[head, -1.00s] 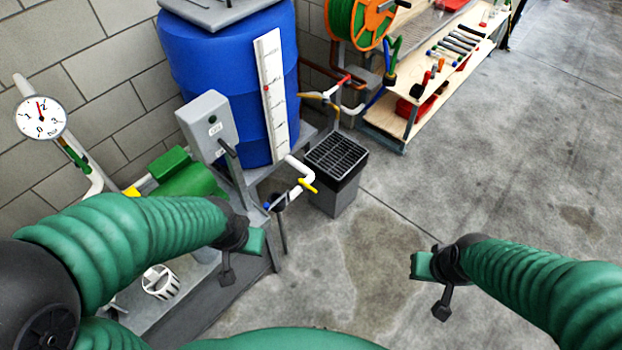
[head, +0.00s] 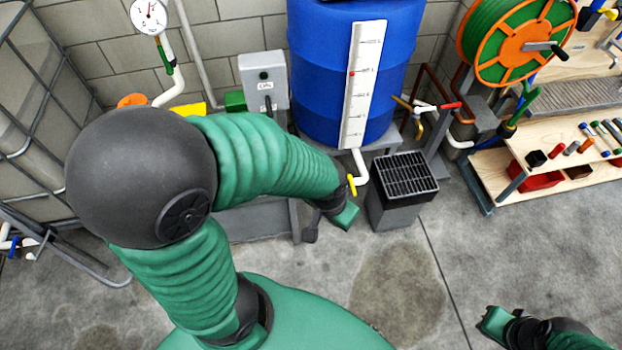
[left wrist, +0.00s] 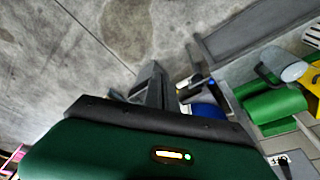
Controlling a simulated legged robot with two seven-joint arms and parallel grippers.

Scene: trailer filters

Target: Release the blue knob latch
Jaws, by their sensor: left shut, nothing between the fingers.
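No blue knob latch can be made out for certain in the head view. A small blue spot (left wrist: 211,82) shows beside a grey frame in the left wrist view, too small to identify. My left gripper (head: 345,216) is low in front of the blue tank's stand, just below the yellow valve handle (head: 351,185). It also shows in the left wrist view (left wrist: 151,78), shut with nothing held. My left arm hides much of the pump bench. My right gripper (head: 490,322) is at the lower right over bare floor, and its jaw opening is unclear.
The blue tank (head: 335,85) stands at the wall, with a grey grated bin (head: 402,205) beside my left gripper. A grey switch box (head: 264,80), a gauge (head: 149,16), an orange hose reel (head: 515,45) and a tool bench (head: 545,150) surround it. A wire cage (head: 40,115) is at left. The foreground floor is open.

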